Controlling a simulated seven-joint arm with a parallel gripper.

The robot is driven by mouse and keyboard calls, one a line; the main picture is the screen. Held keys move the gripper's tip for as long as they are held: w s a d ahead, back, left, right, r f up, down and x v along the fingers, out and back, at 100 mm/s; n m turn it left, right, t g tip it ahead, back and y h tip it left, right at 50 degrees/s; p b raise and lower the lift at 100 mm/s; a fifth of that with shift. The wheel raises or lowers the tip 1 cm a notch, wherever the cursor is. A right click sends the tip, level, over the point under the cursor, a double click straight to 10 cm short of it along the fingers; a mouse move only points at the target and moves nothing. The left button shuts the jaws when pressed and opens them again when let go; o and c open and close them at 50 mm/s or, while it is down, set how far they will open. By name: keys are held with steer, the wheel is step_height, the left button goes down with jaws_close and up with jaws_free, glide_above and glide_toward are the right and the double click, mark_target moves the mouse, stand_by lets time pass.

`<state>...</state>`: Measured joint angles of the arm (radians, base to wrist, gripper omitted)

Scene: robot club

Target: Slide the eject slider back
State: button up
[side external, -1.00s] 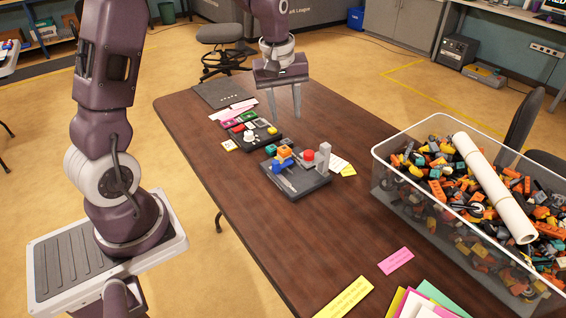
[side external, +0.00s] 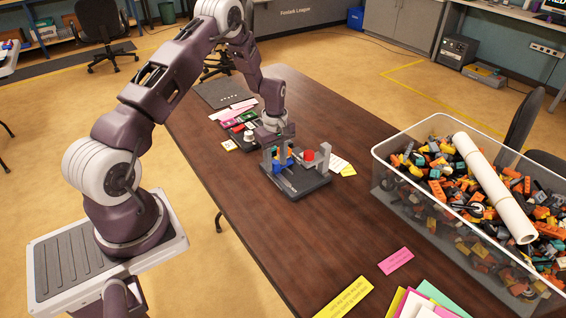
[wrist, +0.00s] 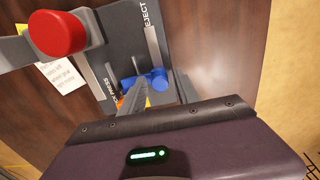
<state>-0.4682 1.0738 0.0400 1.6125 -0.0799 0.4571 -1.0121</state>
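A dark press-and-eject board (side external: 310,184) lies on the table, with "EJECT" and "PRESS" printed on it in the wrist view (wrist: 182,45). The blue eject slider (wrist: 152,80) sits at one end of its pale slot, on the side marked EJECT; it is partly hidden in the side view (side external: 278,169). My gripper (side external: 278,163) is low over the board with its fingers apart. In the wrist view the blue slider shows between the fingers (wrist: 160,88); contact cannot be told. An orange piece (wrist: 128,90) is mostly hidden behind a finger.
A red-topped grey press lever (wrist: 58,33) stands beside the slider; its red part (side external: 308,155) is right of my gripper. A second board (side external: 240,138) lies behind left. A clear bin of bricks (side external: 400,193) stands at right.

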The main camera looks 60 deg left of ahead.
steer(key=shift+c, duration=0.2)
jaws_close()
steer(key=shift+d, duration=2.75)
steer(key=shift+c, duration=0.7)
jaws_free()
step_height(320, 180, up, 6)
steer(key=shift+f, duration=0.1)
